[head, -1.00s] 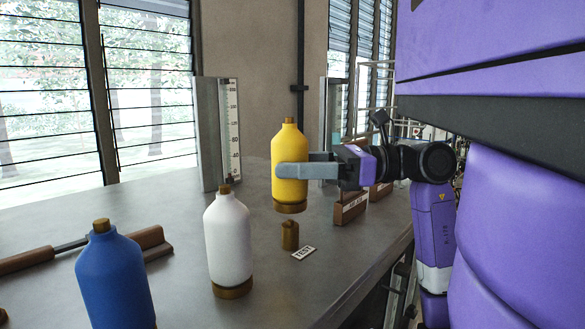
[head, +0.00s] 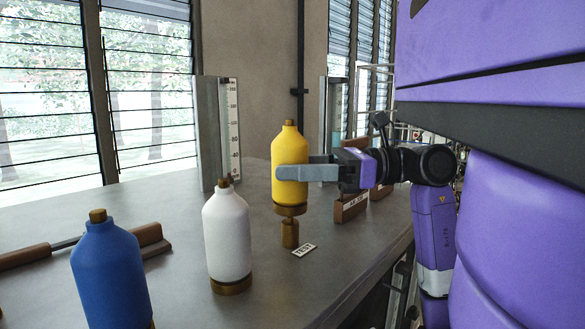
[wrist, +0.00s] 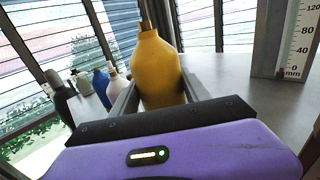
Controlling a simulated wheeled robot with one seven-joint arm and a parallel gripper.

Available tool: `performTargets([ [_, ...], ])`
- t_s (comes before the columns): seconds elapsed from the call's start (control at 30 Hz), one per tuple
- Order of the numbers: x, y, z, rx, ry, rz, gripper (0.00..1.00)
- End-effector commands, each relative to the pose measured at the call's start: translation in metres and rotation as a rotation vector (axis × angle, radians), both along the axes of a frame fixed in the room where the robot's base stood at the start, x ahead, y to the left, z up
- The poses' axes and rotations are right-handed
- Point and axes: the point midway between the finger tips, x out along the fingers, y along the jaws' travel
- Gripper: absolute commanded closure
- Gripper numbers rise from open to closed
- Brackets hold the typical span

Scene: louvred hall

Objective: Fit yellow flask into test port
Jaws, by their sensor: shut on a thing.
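The yellow flask (head: 289,150) is upright, with a brown cap and brown base ring. My gripper (head: 293,173) is shut on its body from the right; the wrist view also shows the yellow flask (wrist: 157,68) between the fingers. The test port (head: 290,234) is a short brass post on the bench, beside a small label reading TEST (head: 304,250). The flask's base is right above the post, nearly lined up in the head view. Whether the base touches the top of the post, I cannot tell.
A white flask (head: 228,238) stands left of the port and a blue flask (head: 109,272) further left and nearer. A graduated scale (head: 233,125) stands behind. Labelled brown blocks (head: 351,207) sit to the right. A brown-handled tool (head: 67,245) lies on the left of the bench.

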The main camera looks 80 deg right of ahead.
Motion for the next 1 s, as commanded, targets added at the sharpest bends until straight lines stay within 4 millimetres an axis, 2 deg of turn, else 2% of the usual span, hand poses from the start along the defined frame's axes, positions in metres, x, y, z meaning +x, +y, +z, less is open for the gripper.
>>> performTargets([
  [0.7,0.0,0.0,-0.019,-0.001,-0.001,0.0,1.0],
  [1.0,0.0,0.0,-0.018,-0.001,-0.001,0.0,1.0],
])
